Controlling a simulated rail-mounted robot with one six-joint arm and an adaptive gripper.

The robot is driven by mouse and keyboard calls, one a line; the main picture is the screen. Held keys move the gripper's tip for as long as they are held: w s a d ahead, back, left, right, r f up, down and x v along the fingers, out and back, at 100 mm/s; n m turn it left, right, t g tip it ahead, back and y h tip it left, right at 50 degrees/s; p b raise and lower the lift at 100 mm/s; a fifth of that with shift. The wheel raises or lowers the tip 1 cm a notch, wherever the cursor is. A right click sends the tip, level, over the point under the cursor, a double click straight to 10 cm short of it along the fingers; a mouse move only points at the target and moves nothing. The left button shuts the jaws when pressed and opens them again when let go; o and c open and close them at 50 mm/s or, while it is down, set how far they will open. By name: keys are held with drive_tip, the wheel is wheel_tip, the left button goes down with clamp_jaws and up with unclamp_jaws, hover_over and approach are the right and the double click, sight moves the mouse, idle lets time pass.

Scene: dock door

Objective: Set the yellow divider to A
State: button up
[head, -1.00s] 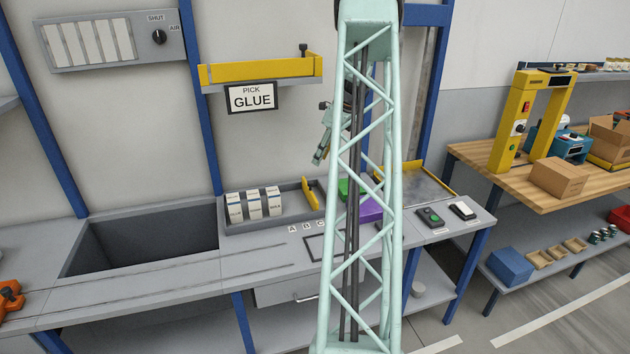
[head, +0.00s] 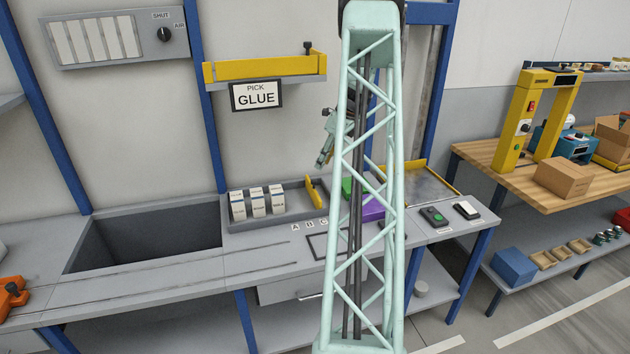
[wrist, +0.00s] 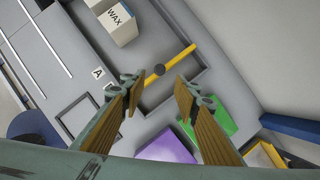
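The yellow divider (head: 314,191) stands upright across the grey tray (head: 268,222), to the right of several white boxes (head: 257,203). Letter A (wrist: 98,74) shows on the tray's front side there; A (head: 295,227), B and C show in the head view. My gripper (wrist: 158,94) is open and empty above the tray, its fingers pointing towards the divider. It is apart from the divider. In the head view my gripper (head: 323,160) hangs above the tray, partly behind my column.
A green block (wrist: 211,115) and a purple block (wrist: 168,146) lie beside the tray. A yellow-edged shelf (head: 265,69) with a PICK GLUE sign (head: 256,95) is on the wall above. An open bin (head: 150,240) lies to the left.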

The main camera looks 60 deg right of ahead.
sight(314, 181)
drive_tip(key=b+x, duration=0.1)
drive_tip(key=x, duration=0.9)
drive_tip(key=shift+f, duration=0.3)
drive_tip(key=shift+c, duration=0.5)
clamp_jaws()
